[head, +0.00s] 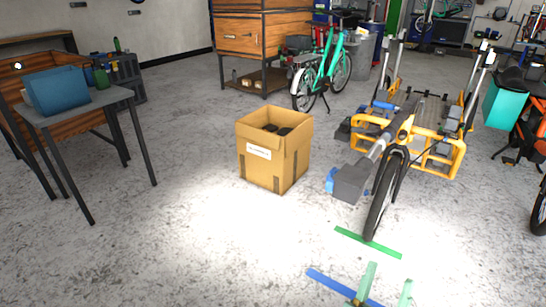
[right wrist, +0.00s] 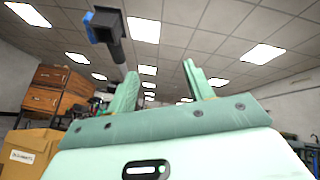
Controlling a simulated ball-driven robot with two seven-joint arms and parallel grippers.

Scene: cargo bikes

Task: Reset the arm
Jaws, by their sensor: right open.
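My right gripper (head: 389,273) shows at the bottom edge of the head view, right of the middle. Its two pale green fingers stand apart with nothing between them. In the right wrist view the gripper (right wrist: 160,70) points up toward the ceiling, its fingers spread and empty. The rest of the right arm is out of the head view. My left gripper is not in either view.
A cardboard box (head: 258,166) stands on the floor ahead. A yellow cargo bike (head: 456,158) stands right of it, with a grey-and-blue block (head: 349,183) beside its front wheel. A grey table (head: 100,97) holds a blue bin (head: 58,91). Floor between is clear.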

